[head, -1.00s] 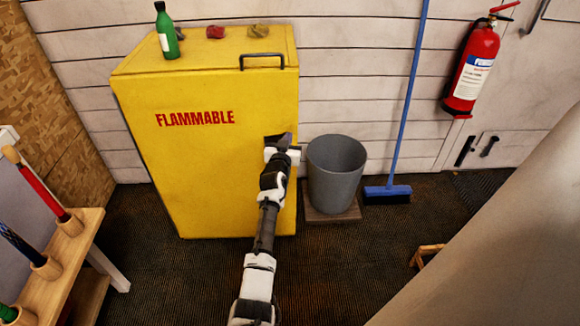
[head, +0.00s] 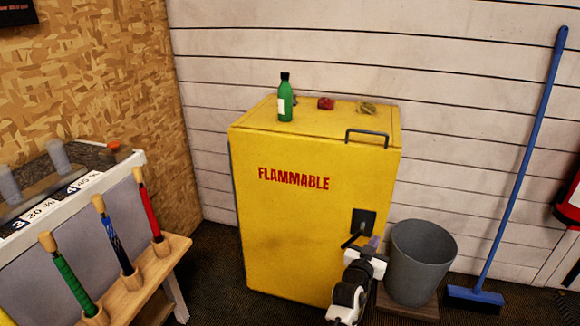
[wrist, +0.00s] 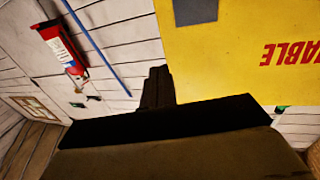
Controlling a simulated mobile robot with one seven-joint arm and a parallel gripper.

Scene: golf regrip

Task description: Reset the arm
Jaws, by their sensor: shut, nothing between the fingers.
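My gripper (head: 374,243) is in front of the lower right of the yellow cabinet (head: 290,235) marked FLAMMABLE, just below the cabinet's black latch plate (head: 364,220). Whether it touches the cabinet I cannot tell. In the wrist view my gripper (wrist: 157,88) shows as dark fingers held together with nothing between them. That view is turned over: the cabinet (wrist: 240,30) fills the upper right, with its lettering upside down and the dark plate (wrist: 195,11) at the top.
A grey bin (head: 420,262) stands right of the cabinet, close to my arm. A blue broom (head: 520,160) leans on the wall. A wooden rack (head: 165,268) with upright grips is at left. The fire extinguisher (wrist: 62,48) hangs right.

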